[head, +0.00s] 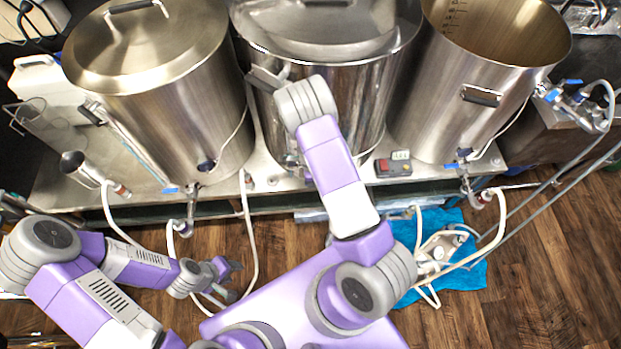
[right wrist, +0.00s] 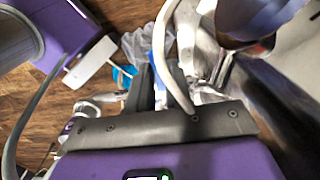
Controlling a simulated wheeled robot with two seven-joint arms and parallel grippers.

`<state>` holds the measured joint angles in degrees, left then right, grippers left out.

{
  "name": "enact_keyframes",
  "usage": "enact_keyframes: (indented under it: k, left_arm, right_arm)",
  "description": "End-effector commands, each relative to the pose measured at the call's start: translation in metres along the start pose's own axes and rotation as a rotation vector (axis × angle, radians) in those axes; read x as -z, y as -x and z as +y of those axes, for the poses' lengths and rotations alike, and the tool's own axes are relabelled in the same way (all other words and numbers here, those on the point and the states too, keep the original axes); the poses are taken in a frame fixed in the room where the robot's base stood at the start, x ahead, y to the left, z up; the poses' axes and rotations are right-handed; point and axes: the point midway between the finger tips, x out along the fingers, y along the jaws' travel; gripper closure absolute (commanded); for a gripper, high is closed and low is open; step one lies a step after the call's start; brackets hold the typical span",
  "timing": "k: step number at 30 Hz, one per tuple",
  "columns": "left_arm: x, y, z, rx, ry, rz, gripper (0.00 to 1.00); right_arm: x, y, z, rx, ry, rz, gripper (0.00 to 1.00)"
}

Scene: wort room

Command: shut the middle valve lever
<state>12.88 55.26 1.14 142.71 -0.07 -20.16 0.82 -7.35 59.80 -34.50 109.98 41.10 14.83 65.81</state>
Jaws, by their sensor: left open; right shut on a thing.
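The middle kettle (head: 285,115) stands between two others. Its valve and lever are hidden in the head view behind my right arm. My right gripper is hidden there too. In the right wrist view, the dark fingers of my right gripper (right wrist: 150,85) are close together among metal valve fittings (right wrist: 205,92), with a white hose crossing in front. They are shut on what appears to be the middle valve lever, mostly covered; its angle cannot be told. My left gripper (head: 230,270) is open and empty, low over the floor at left, apart from the kettles.
The left kettle (head: 160,90) and right kettle (head: 470,80) have blue-handled valves at the bench edge. White hoses (head: 250,240) hang down over the wooden floor. A small control box (head: 393,166) sits on the bench. A blue cloth (head: 470,275) with a pump lies on the floor.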

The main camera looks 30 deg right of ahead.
Motion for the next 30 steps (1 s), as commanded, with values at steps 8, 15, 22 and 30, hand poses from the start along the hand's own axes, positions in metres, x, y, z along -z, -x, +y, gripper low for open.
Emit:
enact_keyframes:
  k: [8, 15, 22, 30]
  left_arm:
    - [0.000, 0.000, 0.000, 0.000, 0.000, 0.000, 0.55]
    - [0.000, 0.001, 0.000, 0.000, 0.000, 0.000, 0.55]
    - [-0.001, 0.012, 0.004, 0.000, 0.000, 0.000, 0.55]
    - [-0.001, 0.023, 0.009, 0.000, 0.000, 0.000, 0.55]
  right_arm:
    - [0.000, 0.000, -0.001, 0.003, -0.005, 0.000, 0.55]
    - [0.000, 0.002, -0.001, 0.002, -0.003, 0.000, 0.55]
    - [-0.001, 0.034, -0.001, 0.005, -0.003, -0.001, 0.55]
    - [0.000, 0.071, -0.001, 0.004, -0.004, 0.000, 0.55]
